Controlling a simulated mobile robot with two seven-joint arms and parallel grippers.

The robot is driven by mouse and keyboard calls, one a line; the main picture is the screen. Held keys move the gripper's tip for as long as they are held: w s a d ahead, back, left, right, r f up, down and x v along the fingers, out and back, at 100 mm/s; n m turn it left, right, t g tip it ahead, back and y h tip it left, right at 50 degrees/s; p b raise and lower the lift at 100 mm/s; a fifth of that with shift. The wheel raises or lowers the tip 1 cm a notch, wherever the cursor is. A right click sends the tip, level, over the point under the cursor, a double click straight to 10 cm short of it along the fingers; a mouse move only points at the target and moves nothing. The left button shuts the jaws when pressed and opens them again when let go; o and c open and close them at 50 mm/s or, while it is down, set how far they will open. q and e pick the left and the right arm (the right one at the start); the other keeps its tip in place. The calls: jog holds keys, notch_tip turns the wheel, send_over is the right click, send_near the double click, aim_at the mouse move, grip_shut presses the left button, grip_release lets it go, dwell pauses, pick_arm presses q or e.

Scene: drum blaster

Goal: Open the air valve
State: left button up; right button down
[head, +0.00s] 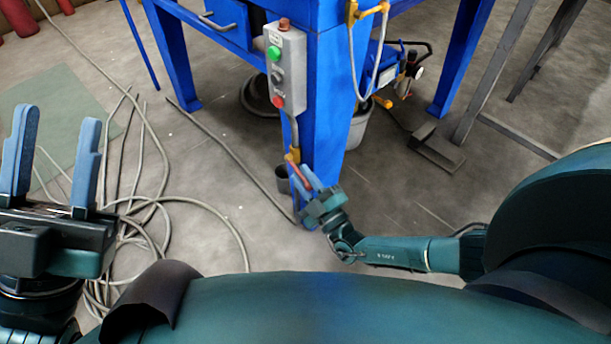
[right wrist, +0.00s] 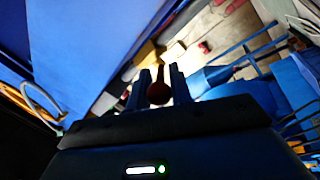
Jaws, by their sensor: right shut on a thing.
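The air valve (head: 293,157) is a small yellow fitting low on the front blue leg of the machine, with a red handle (head: 299,173) hanging down from it. My right gripper (head: 303,175) is at this handle, beside the leg. In the right wrist view, the rounded dark-red handle end (right wrist: 158,94) sits between the two fingers (right wrist: 160,82), which are shut on it. The yellow valve body (right wrist: 145,55) shows just beyond the fingers. My left gripper (head: 58,118) is open and empty at the left, above the floor.
A control box (head: 286,70) with green and red buttons is fixed to the blue leg (head: 326,100) above the valve. Hoses (head: 165,210) lie coiled on the floor at left. A small dark cup (head: 282,178) is beside the leg, and a grey bucket (head: 356,130) stands behind it.

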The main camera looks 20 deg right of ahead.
jog(key=shift+w+f+t, duration=0.35)
jog(key=shift+f+t, duration=0.15)
jog(key=shift+t, duration=0.4)
jog(key=shift+a, duration=0.1)
jog(key=shift+r, duration=0.1)
